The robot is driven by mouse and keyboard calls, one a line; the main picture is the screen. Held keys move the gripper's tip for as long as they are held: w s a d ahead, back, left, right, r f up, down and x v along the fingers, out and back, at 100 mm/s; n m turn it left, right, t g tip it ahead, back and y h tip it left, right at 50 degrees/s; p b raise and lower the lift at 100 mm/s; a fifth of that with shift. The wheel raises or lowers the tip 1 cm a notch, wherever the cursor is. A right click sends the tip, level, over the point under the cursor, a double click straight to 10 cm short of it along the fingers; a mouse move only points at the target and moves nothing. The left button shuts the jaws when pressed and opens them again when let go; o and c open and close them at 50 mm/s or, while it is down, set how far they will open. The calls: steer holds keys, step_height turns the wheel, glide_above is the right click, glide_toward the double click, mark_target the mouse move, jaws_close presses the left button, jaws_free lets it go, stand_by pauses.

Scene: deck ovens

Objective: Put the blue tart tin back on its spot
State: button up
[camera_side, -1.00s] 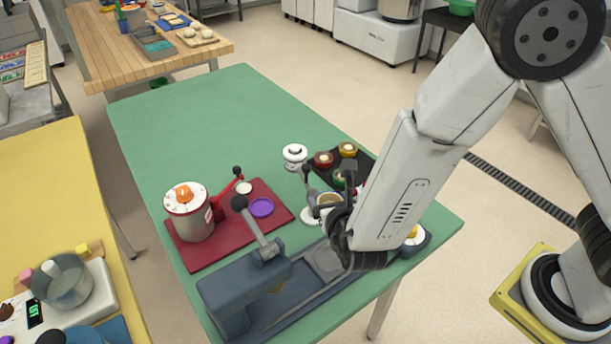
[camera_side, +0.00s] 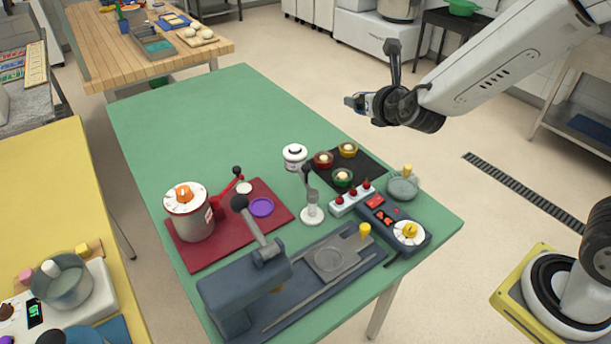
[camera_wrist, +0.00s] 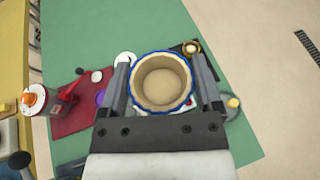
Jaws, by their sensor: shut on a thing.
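My gripper (camera_side: 372,103) is raised well above the green table, toward its back right. It is shut on the blue tart tin (camera_side: 359,102). In the wrist view the tin (camera_wrist: 135,84) shows a blue fluted rim around a beige pastry shell, held between both fingers of the gripper (camera_wrist: 163,82). In the side view the tin is small and partly hidden by the fingers. On the table, a black mat (camera_side: 371,167) bears a red tin (camera_side: 323,160), a yellow tin (camera_side: 348,150) and a green tin (camera_side: 343,178).
A button box (camera_side: 350,199), a dial unit (camera_side: 395,222) and a glass bowl (camera_side: 403,188) are in front. A red board (camera_side: 228,240) lies left. The table's far half is clear.

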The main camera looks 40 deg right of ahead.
steer(key=shift+d+r, duration=0.25)
steer(key=shift+d, duration=0.05)
steer(key=shift+d+f, duration=0.1)
